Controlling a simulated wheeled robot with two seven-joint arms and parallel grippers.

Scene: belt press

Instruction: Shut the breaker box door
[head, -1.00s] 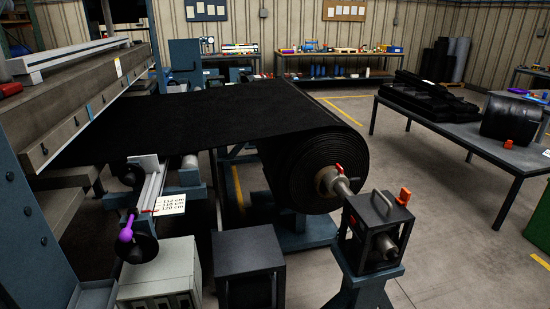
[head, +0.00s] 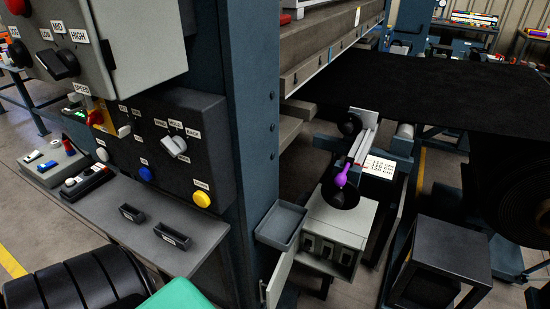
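The breaker box looks to be the pale grey box (head: 345,218) right of the blue column, low in the head view. Its front shows several dark slots with pale switches. A narrow pale panel (head: 279,279) stands out at its left front edge, seen nearly edge-on; it looks like the door, standing open. The lower part of the panel is close to the bottom of the picture. Neither of my grippers is in view.
A small grey tray (head: 281,226) sits just left of the box, above the panel. A black box-shaped stand (head: 440,262) is to the right. A control panel (head: 165,150) and grey shelf (head: 150,235) are at left. A purple-handled part (head: 342,177) rises above the box.

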